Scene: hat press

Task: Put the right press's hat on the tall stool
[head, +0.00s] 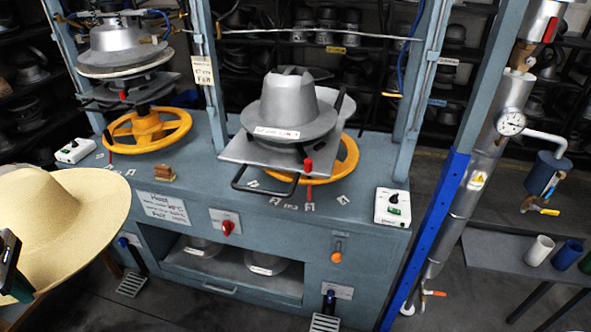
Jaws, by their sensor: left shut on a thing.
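A wide-brimmed straw hat (85,225) is at the left edge, in front of the press bench, with part of it cut off by the picture edge. My left gripper (14,272) is at the hat's near left side, shut on the hat. The right press (290,105) shows a bare grey metal hat form on its plate, above an orange handwheel (345,160), with no straw hat on it. I cannot make out the tall stool for certain. My right gripper is not in view.
The left press (125,45) stands on the same blue-grey bench (270,215), with an orange handwheel below it. A blue post (430,230) and a steel pipe with a gauge stand to the right. Several cups stand on a low table (500,260) at far right.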

